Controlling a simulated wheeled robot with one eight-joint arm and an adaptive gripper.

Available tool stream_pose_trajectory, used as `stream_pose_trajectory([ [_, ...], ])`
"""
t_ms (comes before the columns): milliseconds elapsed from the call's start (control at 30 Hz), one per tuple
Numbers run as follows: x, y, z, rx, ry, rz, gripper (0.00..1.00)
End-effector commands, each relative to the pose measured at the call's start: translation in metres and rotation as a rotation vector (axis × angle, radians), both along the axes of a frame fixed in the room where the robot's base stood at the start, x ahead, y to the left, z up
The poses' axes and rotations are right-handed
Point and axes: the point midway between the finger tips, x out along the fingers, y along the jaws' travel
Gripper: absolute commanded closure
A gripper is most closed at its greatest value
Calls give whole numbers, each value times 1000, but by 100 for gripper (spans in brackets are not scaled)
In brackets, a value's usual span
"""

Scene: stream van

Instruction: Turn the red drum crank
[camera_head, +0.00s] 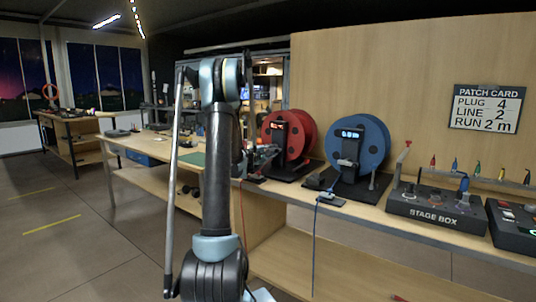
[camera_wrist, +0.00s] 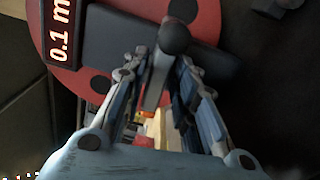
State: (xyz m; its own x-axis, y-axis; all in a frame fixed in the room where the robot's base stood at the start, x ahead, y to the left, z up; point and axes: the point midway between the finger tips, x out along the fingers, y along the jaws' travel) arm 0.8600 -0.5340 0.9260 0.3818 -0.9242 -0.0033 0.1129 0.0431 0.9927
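The red drum (camera_head: 306,133) stands on the bench on a black stand, with a small display on its front. In the wrist view the red disc (camera_wrist: 98,28) fills the upper left, and its display (camera_wrist: 60,28) reads 0.1 m. The drum crank (camera_wrist: 174,39) shows a dark round knob and a grey bar. My gripper (camera_wrist: 164,58) has one finger on each side of the crank, with the fingertips close to the knob. Whether both fingers press on it is not clear. In the head view my arm hides much of the gripper in front of the drum.
A blue drum (camera_head: 357,145) stands just right of the red one, with a cable hanging over the bench edge. Farther right are the stage box (camera_head: 436,207) and a patch card (camera_head: 487,107) on the wall. Open floor (camera_head: 75,240) lies at left.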

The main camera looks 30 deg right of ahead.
Motion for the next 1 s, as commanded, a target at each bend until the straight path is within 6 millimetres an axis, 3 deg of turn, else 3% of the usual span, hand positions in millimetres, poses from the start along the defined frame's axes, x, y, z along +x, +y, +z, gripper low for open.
stream_pose_trajectory([
  [167,-2,-1,2,-2,1,-4,65],
  [333,-6,11,1,-3,2,-2,65],
  [800,-38,88,-1,-1,3,1,65],
  [1000,-45,106,-1,0,3,0,65],
])
